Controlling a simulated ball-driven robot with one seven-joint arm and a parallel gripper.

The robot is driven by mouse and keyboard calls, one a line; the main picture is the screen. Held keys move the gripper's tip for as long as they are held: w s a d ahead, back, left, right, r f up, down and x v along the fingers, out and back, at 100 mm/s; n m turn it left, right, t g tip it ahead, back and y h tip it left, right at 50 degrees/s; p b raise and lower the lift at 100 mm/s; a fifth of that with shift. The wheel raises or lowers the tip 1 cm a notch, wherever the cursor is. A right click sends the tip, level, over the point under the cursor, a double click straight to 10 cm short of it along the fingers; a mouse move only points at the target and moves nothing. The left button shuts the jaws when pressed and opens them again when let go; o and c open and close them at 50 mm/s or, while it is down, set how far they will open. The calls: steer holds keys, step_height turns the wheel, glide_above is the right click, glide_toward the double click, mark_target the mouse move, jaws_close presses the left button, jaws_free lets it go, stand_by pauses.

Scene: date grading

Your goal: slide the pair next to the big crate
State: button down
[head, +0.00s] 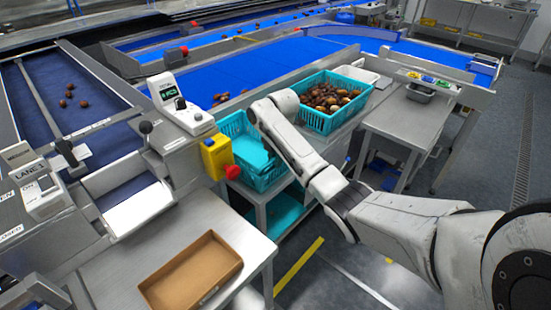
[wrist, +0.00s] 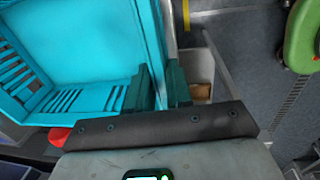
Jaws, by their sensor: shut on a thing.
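A turquoise slatted crate (head: 236,124) stands on the metal stand left of the big crate, with a second turquoise piece showing in or on it; I cannot tell how the two fit together. In the wrist view the turquoise crate (wrist: 85,35) looks empty, with slatted sides. My gripper (wrist: 166,90) is shut on its wall, one finger on each side. In the head view my arm hides the fingers and part of the crate. The big turquoise crate (head: 313,122), heaped with dates, stands to the right; my arm covers much of the gap.
A brown tray (head: 160,297) lies on the metal table at front left. A yellow box with a red knob (head: 216,156) sits close to the crate's left. More turquoise shows on the shelf below (head: 290,212). A side table (head: 408,118) stands to the right.

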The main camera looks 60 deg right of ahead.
steer(key=shift+s+d+b, duration=0.3)
steer(key=shift+d+b, duration=0.35)
steer(key=shift+d, duration=0.65)
steer(key=shift+s+d+b, duration=0.35)
steer(key=shift+d+b, duration=0.35)
steer(key=shift+d, duration=0.65)
steer(key=shift+s+d+b, duration=0.3)
steer(key=shift+d+b, duration=0.35)
steer(key=shift+d, duration=0.65)
steer(key=s+d+b, duration=0.1)
steer(key=d+b, duration=0.6)
steer(key=shift+s, duration=0.35)
steer(key=shift+d+r, duration=0.1)
steer(key=shift+d, duration=0.1)
steer(key=c, duration=0.5)
jaws_free()
steer(key=shift+c, duration=0.2)
step_height(320, 180, up, 8)
steer(key=p, duration=0.6)
steer(key=shift+p, duration=0.35)
